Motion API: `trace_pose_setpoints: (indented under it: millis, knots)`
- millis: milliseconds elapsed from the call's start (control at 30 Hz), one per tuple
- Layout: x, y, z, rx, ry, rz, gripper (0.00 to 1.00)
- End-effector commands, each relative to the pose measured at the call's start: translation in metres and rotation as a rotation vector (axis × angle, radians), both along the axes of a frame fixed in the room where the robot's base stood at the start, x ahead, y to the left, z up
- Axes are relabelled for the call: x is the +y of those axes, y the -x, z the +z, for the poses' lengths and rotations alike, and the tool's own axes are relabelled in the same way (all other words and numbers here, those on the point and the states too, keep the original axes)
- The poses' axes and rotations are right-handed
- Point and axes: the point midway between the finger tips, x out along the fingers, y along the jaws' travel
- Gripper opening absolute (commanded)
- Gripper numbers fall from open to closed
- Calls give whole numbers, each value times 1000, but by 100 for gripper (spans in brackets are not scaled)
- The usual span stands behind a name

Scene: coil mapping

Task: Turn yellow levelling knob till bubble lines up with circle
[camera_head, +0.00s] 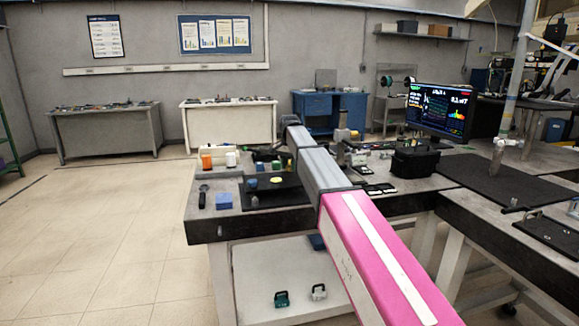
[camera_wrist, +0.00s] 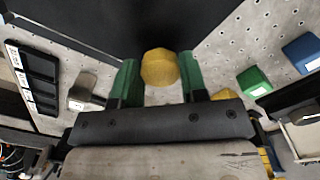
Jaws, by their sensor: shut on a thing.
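The yellow knob (camera_wrist: 159,67) is a faceted yellow piece at the edge of a black plate (camera_wrist: 150,18) in the wrist view. My gripper (camera_wrist: 159,78) has its two green fingers on either side of the knob and is shut on it. In the head view my grey and pink arm reaches over the bench, and the black plate (camera_head: 290,198) lies partly behind it. A small yellow spot (camera_head: 277,180) shows on that plate, too small to identify. I cannot make out the bubble or its circle in either view.
A blue block (camera_head: 223,201) and a dark tool (camera_head: 202,197) lie left of the plate. An orange-topped container (camera_head: 206,162) stands behind. In the wrist view, a green block (camera_wrist: 253,81) and a blue block (camera_wrist: 302,53) sit on the perforated bench to the right. A monitor (camera_head: 440,110) stands at right.

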Motion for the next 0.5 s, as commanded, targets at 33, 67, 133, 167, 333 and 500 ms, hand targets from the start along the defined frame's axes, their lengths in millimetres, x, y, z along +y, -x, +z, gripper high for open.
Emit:
trace_pose_setpoints:
  millis: [33, 67, 133, 167, 333, 500]
  knots:
    - [0, 0, 0, 0, 0, 15, 16]
    - [0, 0, 0, 1, 1, 26, 16]
    - [0, 0, 0, 1, 0, 59, 16]
    - [0, 0, 0, 2, 1, 77, 16]
    - [0, 0, 1, 4, 1, 202, 16]
    - [0, 0, 1, 7, 2, 360, 16]
